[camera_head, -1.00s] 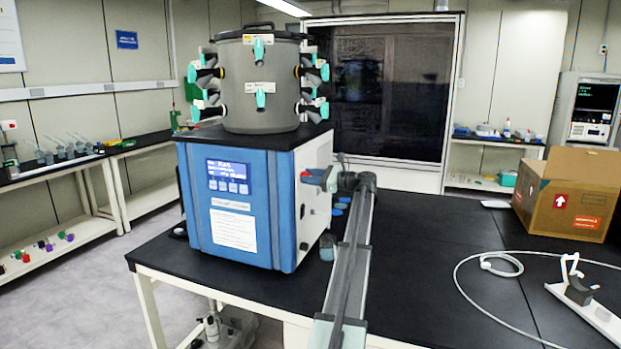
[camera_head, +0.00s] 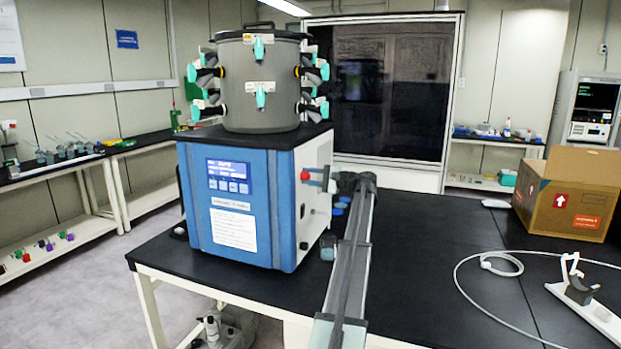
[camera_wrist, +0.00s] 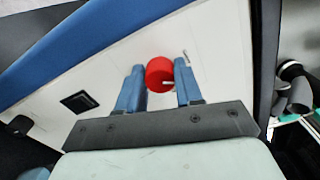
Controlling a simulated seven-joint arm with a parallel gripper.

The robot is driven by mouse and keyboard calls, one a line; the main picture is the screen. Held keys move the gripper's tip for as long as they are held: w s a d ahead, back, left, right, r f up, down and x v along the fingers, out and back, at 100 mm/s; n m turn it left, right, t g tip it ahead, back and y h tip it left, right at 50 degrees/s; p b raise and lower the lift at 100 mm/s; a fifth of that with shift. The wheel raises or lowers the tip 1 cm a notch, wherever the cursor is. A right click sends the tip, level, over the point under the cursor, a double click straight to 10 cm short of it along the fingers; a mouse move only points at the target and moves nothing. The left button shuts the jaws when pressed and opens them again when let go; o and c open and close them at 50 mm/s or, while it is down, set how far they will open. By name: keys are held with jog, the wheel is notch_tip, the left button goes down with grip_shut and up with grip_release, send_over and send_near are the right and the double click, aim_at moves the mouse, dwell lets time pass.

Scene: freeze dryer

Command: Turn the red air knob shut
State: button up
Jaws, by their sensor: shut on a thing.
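The red air knob (camera_head: 305,176) sits on the white right side panel of the blue-fronted freeze dryer (camera_head: 235,215). My gripper (camera_head: 322,179) reaches it from the right, at the end of my arm. In the wrist view the round red knob (camera_wrist: 159,73) lies between the two blue fingers of my gripper (camera_wrist: 160,78), and the jaws are shut on it. A small pale pin shows at the knob's lower edge. The knob's exact turn angle is hard to tell.
A grey drum (camera_head: 262,85) with several teal-handled valves stands on the dryer. The black bench (camera_head: 430,260) holds blue-topped containers beside the dryer, partly behind my arm. A cardboard box (camera_head: 568,195) and a white hose (camera_head: 462,285) lie right. The bench's middle is clear.

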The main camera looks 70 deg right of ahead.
jog(key=n, duration=0.5)
dwell(0.6)
jog(key=o, duration=1)
jog(key=shift+f, duration=0.1)
jog(key=shift+o, duration=0.2)
jog(key=s, duration=1.3)
jog(key=shift+s, duration=0.4)
jog(key=shift+w, duration=0.1)
